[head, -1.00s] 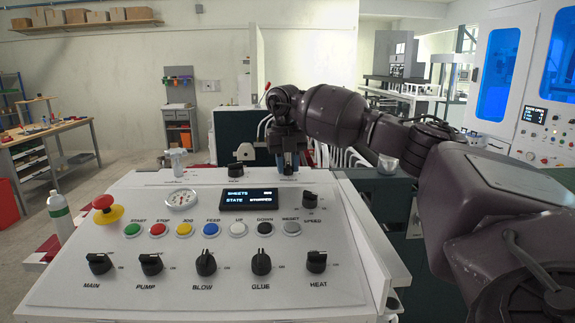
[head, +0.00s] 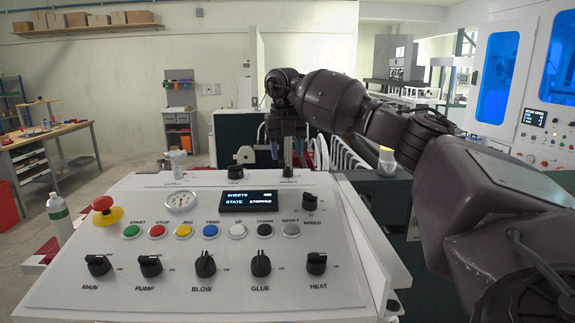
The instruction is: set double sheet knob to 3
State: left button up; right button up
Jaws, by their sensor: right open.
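The white control panel (head: 180,268) fills the lower middle of the head view. Two small controls sit on its far ledge: a black knob (head: 235,172) and a slim upright post with a dark base (head: 287,172). Their labels are too small to read, so I cannot tell which is the double sheet knob. My right gripper (head: 287,152) points down over the slim post, with its fingers apart on either side of the post's upper part. It is open, and I see no contact. My left gripper is not in view.
The panel's front holds several black knobs, such as the glue knob (head: 261,263), a row of coloured buttons, a red stop button (head: 104,206), a gauge (head: 181,200) and a display (head: 249,200) reading "STATE STOPPED". A bottle (head: 59,218) stands at the left.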

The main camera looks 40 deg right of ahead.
aim_at(285, 169)
notch_tip(285, 169, up, 6)
jog(key=shift+a+r, duration=0.15)
jog(key=shift+r, duration=0.05)
jog(key=shift+w, duration=0.1)
dwell(0.6)
